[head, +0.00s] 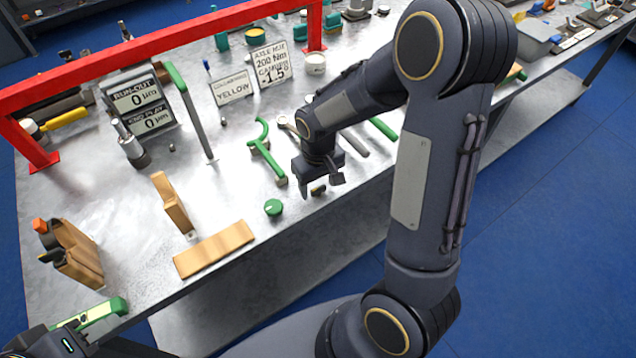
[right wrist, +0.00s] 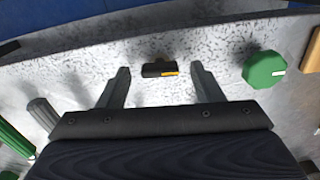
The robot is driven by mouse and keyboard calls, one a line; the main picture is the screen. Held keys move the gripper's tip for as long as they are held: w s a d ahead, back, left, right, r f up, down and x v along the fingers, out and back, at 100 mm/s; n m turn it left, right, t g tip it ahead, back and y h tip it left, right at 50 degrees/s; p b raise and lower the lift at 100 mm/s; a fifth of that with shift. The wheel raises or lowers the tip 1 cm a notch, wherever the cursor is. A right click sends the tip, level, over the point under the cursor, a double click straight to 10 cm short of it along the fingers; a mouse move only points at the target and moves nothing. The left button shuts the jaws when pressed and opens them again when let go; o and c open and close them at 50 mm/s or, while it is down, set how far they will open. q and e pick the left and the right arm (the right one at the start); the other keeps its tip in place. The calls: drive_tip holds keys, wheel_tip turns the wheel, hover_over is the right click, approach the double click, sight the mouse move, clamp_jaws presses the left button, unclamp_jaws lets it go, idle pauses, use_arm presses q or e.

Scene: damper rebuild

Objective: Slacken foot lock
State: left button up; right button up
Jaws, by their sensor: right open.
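A small black piece with an orange-yellow mark (right wrist: 158,70) lies on the metal bench, close to its front edge. I cannot tell for sure whether it is the foot lock. My right gripper (head: 320,185) is over it, pointing down. In the right wrist view its open fingers (right wrist: 160,78) stand one on each side of the piece, with a gap on both sides. A green faceted knob (head: 273,207) sits to the left of the gripper, and it also shows in the right wrist view (right wrist: 264,69). My left gripper (head: 68,344) is partly cut off at the bottom left; its fingers are not clear.
A green-and-cream tool (head: 92,313) is near my left gripper. A red frame (head: 170,50) crosses the bench behind.

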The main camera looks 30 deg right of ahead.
drive_tip(key=shift+f, duration=0.3)
drive_tip(key=c, duration=1)
